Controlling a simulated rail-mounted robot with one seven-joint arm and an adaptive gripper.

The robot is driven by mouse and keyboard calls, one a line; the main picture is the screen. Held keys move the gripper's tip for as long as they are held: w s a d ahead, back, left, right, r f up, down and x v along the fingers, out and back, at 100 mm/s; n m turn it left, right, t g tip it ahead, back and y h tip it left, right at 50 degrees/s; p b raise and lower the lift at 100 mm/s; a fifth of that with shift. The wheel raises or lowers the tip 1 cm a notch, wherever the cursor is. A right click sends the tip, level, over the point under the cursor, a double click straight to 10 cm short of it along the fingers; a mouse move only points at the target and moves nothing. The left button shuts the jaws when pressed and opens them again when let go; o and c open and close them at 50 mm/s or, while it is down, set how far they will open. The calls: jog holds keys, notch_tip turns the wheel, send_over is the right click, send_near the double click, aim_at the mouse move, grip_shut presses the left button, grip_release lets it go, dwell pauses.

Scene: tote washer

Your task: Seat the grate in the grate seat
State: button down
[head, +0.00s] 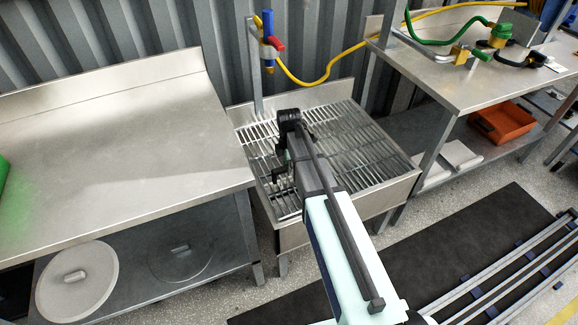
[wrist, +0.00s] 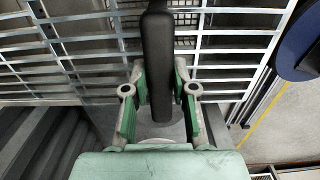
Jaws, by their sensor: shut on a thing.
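The grate (head: 350,135) is a set of pale metal bars over the steel basin in the middle of the head view. The basin's rim (head: 372,196), the grate seat, frames it. My gripper (head: 283,163) is over the grate's left part, partly hidden by my own arm. In the wrist view, my gripper (wrist: 160,105) is shut on a dark upright bar, seemingly the grate's handle (wrist: 158,55). The grate's bars (wrist: 230,42) spread to both sides behind it. I cannot tell whether the grate lies flush in the seat or sits slightly above it.
A steel worktop (head: 100,150) stands left of the basin, a second bench (head: 450,80) right. A blue and red spray tap (head: 268,38) with a yellow hose (head: 335,65) stands behind. A round lid (head: 77,280) lies on the lower left shelf, an orange bin (head: 503,122) under the right bench.

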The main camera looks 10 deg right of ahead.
jog(key=shift+f, duration=0.6)
jog(key=shift+f, duration=0.4)
dwell(0.8)
jog(key=shift+c, duration=1.4)
grip_release()
jog(key=shift+f, duration=0.1)
jog(key=shift+r, duration=0.25)
jog(key=shift+r+p, duration=3.15)
jog(key=shift+r, duration=1.2)
